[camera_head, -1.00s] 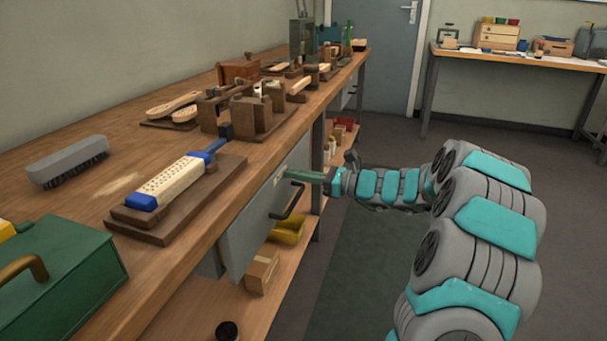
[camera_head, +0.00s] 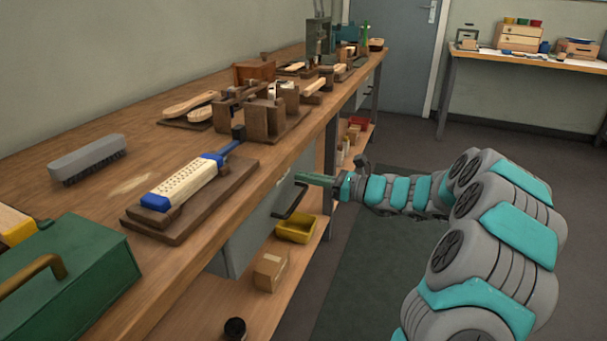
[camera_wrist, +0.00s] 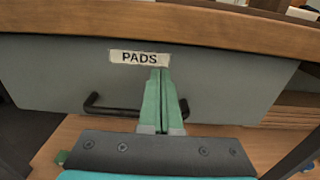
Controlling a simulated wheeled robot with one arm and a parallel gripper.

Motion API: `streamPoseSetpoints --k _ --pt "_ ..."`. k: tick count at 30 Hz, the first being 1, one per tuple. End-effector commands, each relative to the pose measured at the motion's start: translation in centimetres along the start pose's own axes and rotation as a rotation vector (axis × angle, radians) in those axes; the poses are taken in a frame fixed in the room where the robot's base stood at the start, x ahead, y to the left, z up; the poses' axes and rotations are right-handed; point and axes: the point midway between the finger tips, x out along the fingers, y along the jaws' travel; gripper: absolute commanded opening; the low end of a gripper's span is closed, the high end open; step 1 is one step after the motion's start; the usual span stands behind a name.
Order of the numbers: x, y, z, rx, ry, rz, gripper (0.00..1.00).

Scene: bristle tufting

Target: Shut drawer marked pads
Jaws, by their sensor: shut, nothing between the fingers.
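The grey drawer front (camera_wrist: 60,75) fills the wrist view just under the wooden bench edge, with a white label (camera_wrist: 139,57) reading PADS. A black bar handle (camera_wrist: 110,110) runs below the label. My gripper (camera_wrist: 166,75) has its green fingers together and empty, with the tips at the drawer front by the label's lower right. I cannot tell for sure whether the tips touch it. In the head view the drawer (camera_head: 245,235) sits below the bench top and its handle (camera_head: 291,202) shows. My gripper (camera_head: 299,178) reaches it from the right.
The bench top (camera_head: 130,185) holds a green toolbox (camera_head: 80,275), a grey brush (camera_head: 88,160) and a brush block (camera_head: 185,187) on a board. A yellow bin (camera_head: 296,229) and a cardboard box (camera_head: 270,271) stand on the shelf below. Floor to the right is open.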

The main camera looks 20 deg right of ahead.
Motion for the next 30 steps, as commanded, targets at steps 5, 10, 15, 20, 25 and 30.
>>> streamPoseSetpoints --k 5,10,15,20,25,30 --pt "-3.5 0.1 0.0 -0.001 -0.002 -0.004 0.0" --pt "-7.1 0.1 -0.1 -0.001 -0.001 -0.005 0.0" --pt "-9.5 0.2 0.0 0.0 -0.002 -0.001 0.0" --pt "-10.6 0.2 0.0 0.001 -0.002 0.001 0.0" --pt "-10.5 0.6 0.1 -0.006 0.004 0.011 0.0" --pt "-7.4 5.2 0.8 -0.101 0.069 0.131 0.0"
